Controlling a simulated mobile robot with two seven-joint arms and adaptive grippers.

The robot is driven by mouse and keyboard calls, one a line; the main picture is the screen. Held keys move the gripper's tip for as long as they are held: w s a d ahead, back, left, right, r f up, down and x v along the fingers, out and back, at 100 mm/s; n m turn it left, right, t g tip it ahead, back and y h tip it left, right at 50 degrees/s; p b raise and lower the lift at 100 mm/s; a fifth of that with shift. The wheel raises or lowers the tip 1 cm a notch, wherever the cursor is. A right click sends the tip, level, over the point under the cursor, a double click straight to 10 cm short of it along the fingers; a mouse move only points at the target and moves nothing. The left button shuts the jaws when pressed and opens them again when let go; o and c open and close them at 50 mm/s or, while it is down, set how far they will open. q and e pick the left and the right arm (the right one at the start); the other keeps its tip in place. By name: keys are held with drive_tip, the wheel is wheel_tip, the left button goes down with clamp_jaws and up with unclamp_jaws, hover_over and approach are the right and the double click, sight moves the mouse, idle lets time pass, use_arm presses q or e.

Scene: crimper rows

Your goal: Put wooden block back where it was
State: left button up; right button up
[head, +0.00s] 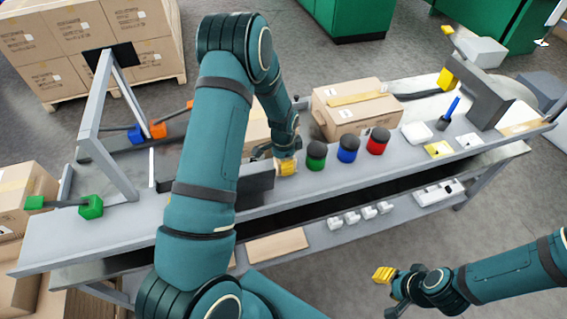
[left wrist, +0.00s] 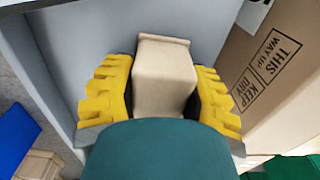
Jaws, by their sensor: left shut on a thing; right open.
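The wooden block (left wrist: 163,75), pale beige, is between the yellow fingers of my left gripper (left wrist: 162,92) in the left wrist view. The fingers are shut on its two sides. In the head view my left gripper (head: 287,166) is low over the workbench, left of the green-bodied can; the block is hidden there behind the fingers. Whether the block touches the bench I cannot tell. My right gripper (head: 384,274) is open and empty, out in front of the bench at the lower right.
Green (head: 316,156), blue (head: 348,149) and red (head: 377,142) cans stand right of my left gripper on the workbench (head: 130,225). A cardboard box (head: 352,108) stands behind them. A grey frame (head: 88,120) rises at the left. Small white parts (head: 361,214) lie on the lower shelf.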

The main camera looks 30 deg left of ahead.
use_arm(q)
drive_tip(key=shift+f, duration=0.15)
drive_tip(key=o, duration=1.2)
drive_tip(key=shift+r, duration=0.35)
wheel_tip(320, 180, up, 12)
drive_tip(key=shift+f+p, duration=0.15)
drive_tip(key=shift+p, duration=0.7)
